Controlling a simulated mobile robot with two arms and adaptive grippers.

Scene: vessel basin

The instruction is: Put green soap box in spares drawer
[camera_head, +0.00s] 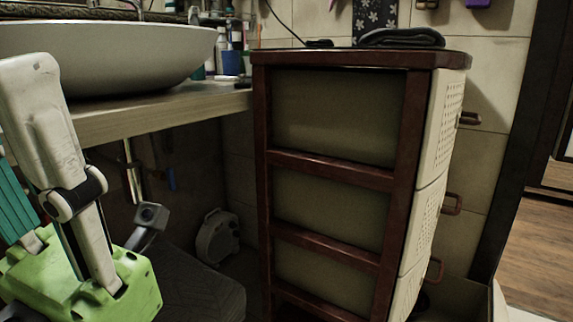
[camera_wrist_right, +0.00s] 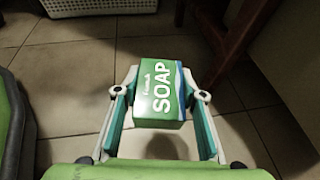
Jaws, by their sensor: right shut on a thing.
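The green and white soap box (camera_wrist_right: 161,92) is between the fingers of my right gripper (camera_wrist_right: 160,95) in the right wrist view. The gripper is shut on it, and its SOAP lettering faces the camera. The box is not visible in the head view. A drawer cabinet (camera_head: 337,180) stands at centre right, with pale drawer fronts (camera_head: 440,115) and brown handles on its right side. I cannot tell which is the spares drawer.
A basin (camera_head: 110,52) on a counter (camera_head: 150,108) stands left of the cabinet. A dark folded cloth (camera_head: 400,38) lies on the cabinet top. A pale box-like edge (camera_head: 490,298) shows low at right, possibly an open drawer. Tiled floor (camera_wrist_right: 75,70) lies below the soap box.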

